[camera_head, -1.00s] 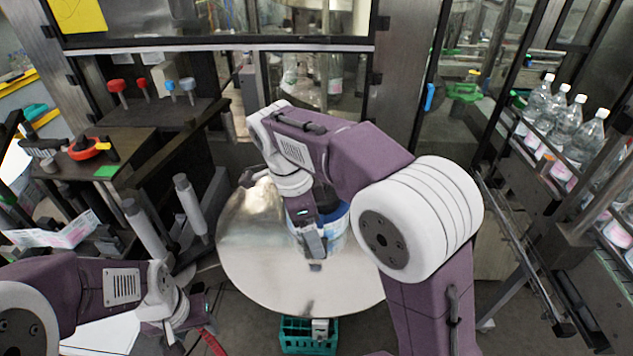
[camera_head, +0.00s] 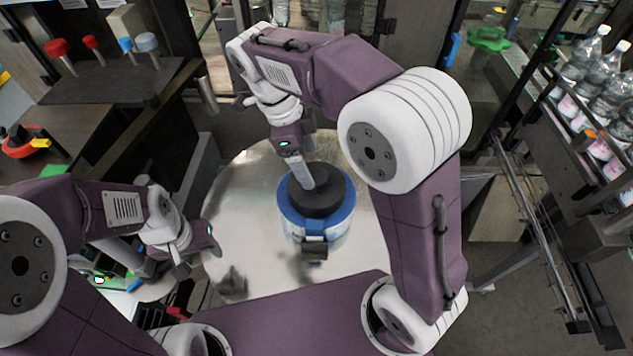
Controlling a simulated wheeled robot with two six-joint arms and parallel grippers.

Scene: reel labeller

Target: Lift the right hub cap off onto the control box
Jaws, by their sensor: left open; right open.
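A black round hub cap (camera_head: 322,201) sits on top of a blue-rimmed reel (camera_head: 336,222). The reel stands on a round metal plate (camera_head: 262,190) in the middle. My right gripper (camera_head: 307,182) is open and points down at the cap from above; a finger overlaps the cap, and I cannot tell whether it touches. My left gripper (camera_head: 208,247) is open and empty, left of the reel and apart from it. I cannot tell for certain which thing is the control box.
A dark shelf (camera_head: 110,85) at upper left carries red knobs (camera_head: 57,47) and blue knobs. Clear bottles (camera_head: 590,75) line a conveyor at upper right. A metal rail (camera_head: 525,210) runs along the right. The plate left of the reel is bare.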

